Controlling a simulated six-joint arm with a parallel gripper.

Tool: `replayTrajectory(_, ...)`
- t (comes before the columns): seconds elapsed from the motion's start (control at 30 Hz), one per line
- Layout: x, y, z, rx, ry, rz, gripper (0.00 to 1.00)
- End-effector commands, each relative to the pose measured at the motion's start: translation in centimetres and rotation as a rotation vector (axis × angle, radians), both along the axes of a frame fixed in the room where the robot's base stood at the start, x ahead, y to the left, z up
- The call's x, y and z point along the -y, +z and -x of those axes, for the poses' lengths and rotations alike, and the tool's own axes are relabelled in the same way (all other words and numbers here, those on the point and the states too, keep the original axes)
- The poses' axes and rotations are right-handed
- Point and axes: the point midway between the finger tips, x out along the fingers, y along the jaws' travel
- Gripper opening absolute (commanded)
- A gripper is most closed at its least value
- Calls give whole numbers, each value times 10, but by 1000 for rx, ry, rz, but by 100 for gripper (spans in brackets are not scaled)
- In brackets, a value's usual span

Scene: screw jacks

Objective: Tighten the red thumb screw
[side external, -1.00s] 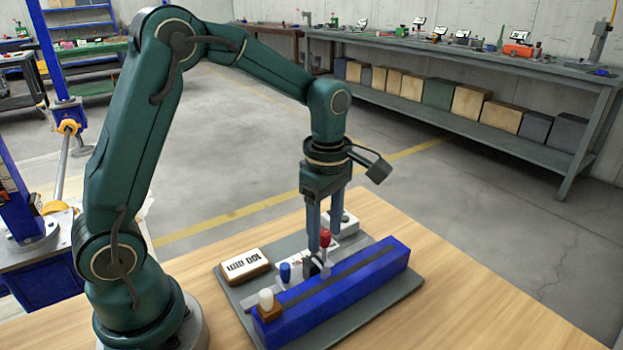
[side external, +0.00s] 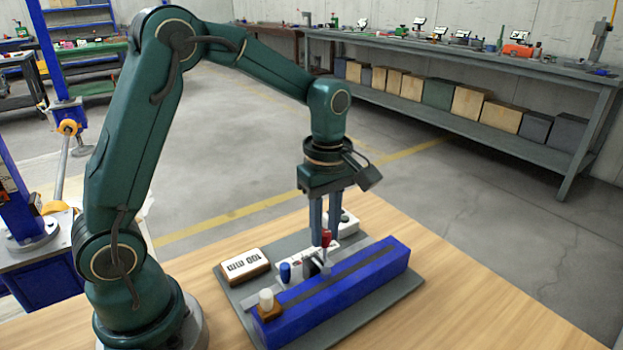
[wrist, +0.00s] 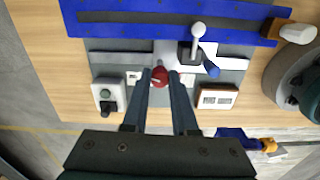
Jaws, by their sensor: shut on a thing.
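The red thumb screw (side external: 326,238) stands upright beside the long blue rail (side external: 345,285). In the wrist view its round red head (wrist: 160,77) sits between my fingertips. My gripper (side external: 323,243) points straight down and is shut on the red head, with a finger on either side. It also shows in the wrist view (wrist: 160,73). The fingers partly hide the screw in the side view, and its lower end is hard to make out.
A blue knob (side external: 285,272) stands near the screw. A white-topped brown block (side external: 269,311) is at the rail's near end. A block marked "100 mm" (side external: 244,266) lies on the grey plate (side external: 395,300). A white box with a dark knob (wrist: 107,97) is beside my gripper.

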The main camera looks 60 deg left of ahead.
Motion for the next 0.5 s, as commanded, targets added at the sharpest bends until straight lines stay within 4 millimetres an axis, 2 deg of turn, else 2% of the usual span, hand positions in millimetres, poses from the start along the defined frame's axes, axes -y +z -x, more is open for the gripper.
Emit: replayTrajectory(0.5, 1, 1, 0, 2, -492, 4, 0)
